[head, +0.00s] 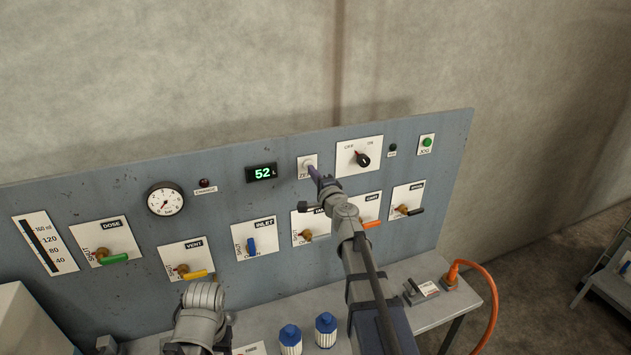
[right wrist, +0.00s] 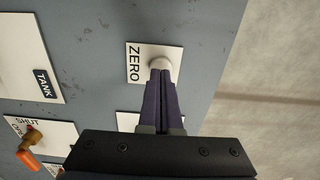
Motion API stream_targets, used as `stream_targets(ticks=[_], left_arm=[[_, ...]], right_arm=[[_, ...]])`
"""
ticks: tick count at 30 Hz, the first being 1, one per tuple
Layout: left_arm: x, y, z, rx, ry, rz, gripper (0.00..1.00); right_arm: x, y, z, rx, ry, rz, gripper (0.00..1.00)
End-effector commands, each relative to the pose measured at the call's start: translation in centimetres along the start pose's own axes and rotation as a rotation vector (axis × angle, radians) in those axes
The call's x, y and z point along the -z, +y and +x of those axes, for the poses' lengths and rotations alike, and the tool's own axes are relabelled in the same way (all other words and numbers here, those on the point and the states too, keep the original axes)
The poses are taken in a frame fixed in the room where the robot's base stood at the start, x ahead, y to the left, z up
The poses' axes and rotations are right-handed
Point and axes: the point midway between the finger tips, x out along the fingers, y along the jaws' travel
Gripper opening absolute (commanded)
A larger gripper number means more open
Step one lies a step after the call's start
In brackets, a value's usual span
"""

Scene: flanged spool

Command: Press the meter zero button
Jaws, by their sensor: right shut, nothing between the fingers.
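The zero button (head: 309,161) is a pale round knob on a small white plate marked ZERO, high on the grey panel beside the meter. The meter display (head: 261,173) reads 52 in green. My right gripper (head: 315,172) is shut and empty, and its dark fingers point at the button. In the right wrist view, the fingertips (right wrist: 161,76) overlap the lower edge of the white button (right wrist: 160,64). They are at or very close to it; I cannot tell whether it is pressed in. My left gripper is not visible; only a grey part of my left arm shows at the bottom.
A rotary OFF/ON switch (head: 362,158) and a green JOG button (head: 427,142) are to the right. A pressure gauge (head: 166,199) is to the left. Several coloured valve handles line the panel below. Two blue-capped bottles (head: 326,329) stand on the bench near my right arm.

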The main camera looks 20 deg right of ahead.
Motion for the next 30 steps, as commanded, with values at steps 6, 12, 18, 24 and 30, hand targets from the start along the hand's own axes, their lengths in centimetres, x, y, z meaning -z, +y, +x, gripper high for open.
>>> stream_targets(ticks=[6, 12, 18, 24, 30], left_arm=[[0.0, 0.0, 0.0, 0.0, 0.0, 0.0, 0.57], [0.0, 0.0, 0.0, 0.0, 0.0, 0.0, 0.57], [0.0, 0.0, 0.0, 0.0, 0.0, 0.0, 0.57], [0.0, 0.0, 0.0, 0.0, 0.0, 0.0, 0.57], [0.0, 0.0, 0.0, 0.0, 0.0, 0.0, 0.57]], right_arm=[[0.2, 0.0, 0.9, 0.0, 0.002, 0.0, 0.0], [0.1, 0.0, 0.8, 0.0, 0.002, 0.0, 0.0], [0.2, 0.0, 2.7, 0.0, 0.001, 0.0, 0.0], [0.2, 0.0, 3.1, 0.0, 0.002, 0.001, 0.0], [0.1, 0.0, 3.1, 0.0, 0.001, 0.0, 0.0]])
